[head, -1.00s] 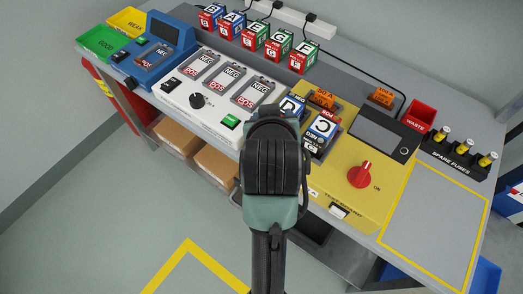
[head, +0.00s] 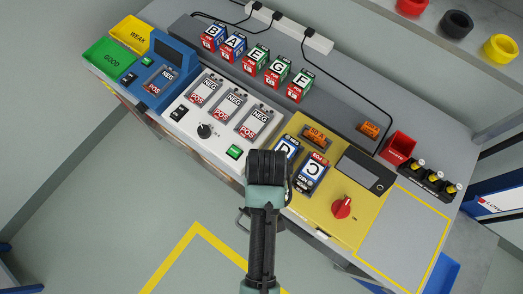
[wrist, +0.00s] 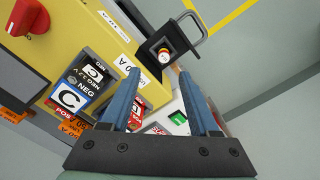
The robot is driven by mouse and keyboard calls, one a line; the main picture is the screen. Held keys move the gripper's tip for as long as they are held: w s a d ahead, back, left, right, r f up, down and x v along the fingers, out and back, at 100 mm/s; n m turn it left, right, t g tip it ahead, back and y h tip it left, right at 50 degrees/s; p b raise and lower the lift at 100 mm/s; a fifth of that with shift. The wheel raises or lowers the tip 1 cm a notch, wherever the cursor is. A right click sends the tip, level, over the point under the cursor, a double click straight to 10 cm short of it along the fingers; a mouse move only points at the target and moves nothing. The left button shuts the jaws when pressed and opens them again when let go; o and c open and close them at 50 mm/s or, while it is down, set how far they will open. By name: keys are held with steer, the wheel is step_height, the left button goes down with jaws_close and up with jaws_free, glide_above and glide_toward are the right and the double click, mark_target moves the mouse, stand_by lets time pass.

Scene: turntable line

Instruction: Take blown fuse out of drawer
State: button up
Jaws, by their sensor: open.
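The blown fuse (wrist: 165,56) shows in the wrist view as a small round end with white and orange-red rings, sitting in the dark drawer (wrist: 148,46). The drawer stands out from the yellow unit, and its grey loop handle (wrist: 203,22) is at the outer end. My gripper (wrist: 159,72) is open and empty. Its two blue fingers point toward the drawer, with the fuse between and just beyond the tips in the picture. I cannot tell the remaining distance. In the head view my arm hides the fuse, the fingers and most of the drawer; part of the handle (head: 242,222) shows.
The yellow unit (head: 325,212) carries batteries D (head: 286,150) and C (head: 311,173) and a red knob (head: 342,207). A red waste bin (head: 398,146) and spare fuses (head: 434,179) stand right. The white charger (head: 204,131) is left. Floor in front is open.

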step_height(320, 180, down, 4)
steer(key=shift+s+f, duration=0.15)
steer(key=shift+f, duration=0.6)
steer(key=shift+w+a+f+p, duration=0.1)
steer(key=shift+a+f+p, duration=0.05)
steer(key=shift+f, duration=0.7)
steer(key=shift+w+a+f+p, duration=0.1)
steer(key=shift+f+p, duration=0.1)
steer(key=shift+f, duration=0.65)
steer(key=shift+a+f+p, duration=0.15)
steer(key=shift+f, duration=0.7)
jaws_close()
